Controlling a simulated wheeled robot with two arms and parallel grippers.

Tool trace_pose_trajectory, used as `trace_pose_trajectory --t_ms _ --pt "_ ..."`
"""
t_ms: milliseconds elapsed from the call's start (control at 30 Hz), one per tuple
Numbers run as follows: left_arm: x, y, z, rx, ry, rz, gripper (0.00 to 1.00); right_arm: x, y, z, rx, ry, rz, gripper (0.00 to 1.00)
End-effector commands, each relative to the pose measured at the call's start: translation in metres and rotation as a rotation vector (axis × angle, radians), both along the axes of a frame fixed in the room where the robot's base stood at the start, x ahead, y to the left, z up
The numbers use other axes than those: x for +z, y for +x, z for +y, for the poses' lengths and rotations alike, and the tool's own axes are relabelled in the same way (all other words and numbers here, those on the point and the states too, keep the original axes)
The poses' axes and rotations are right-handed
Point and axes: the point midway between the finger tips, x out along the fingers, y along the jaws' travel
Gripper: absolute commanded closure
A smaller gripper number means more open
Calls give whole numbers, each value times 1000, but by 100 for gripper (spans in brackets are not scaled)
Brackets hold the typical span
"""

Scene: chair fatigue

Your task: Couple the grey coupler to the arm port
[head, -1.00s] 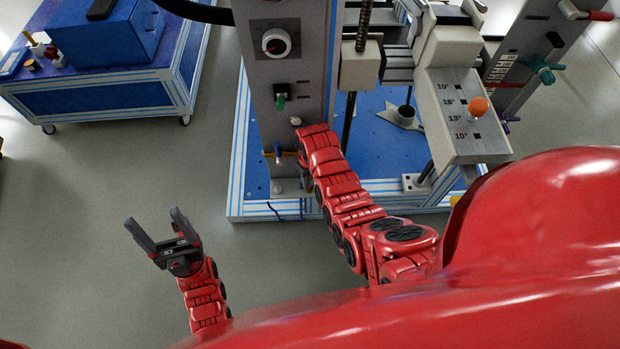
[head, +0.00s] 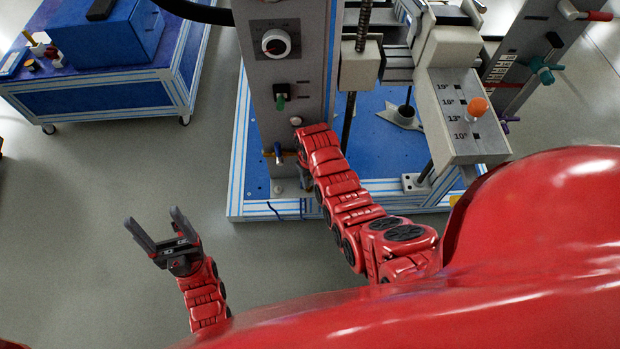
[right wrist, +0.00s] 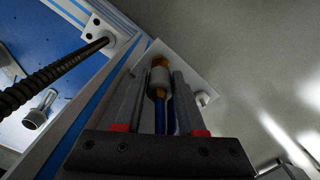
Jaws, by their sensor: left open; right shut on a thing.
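In the right wrist view, the pale grey coupler (right wrist: 160,80) sits between the two fingers of my right gripper (right wrist: 160,88), which is shut on it. A blue hose (right wrist: 171,122) runs back from the coupler between the fingers. A brass-coloured part (right wrist: 160,62) shows at the coupler's far end, against a light plate (right wrist: 184,60). I cannot tell whether this brass part is the arm port, or whether the coupler is seated on it. In the head view, my right arm hides most of that gripper at the grey column's foot. My left gripper (head: 158,232) is open and empty over the floor.
The grey column (head: 262,95) carries a dial (head: 275,42) and a green switch (head: 281,102). It stands on a blue base (head: 385,150) beside a threaded rod. A panel with an orange knob (head: 478,105) is at right. Floor around my left gripper is clear.

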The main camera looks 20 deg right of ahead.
Motion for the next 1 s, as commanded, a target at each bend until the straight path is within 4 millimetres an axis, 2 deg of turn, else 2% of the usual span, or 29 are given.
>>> trace_pose_trajectory --t_ms 1000 --pt "-13 0 0 0 0 0 27 -20 0 0 0 1 0 100"
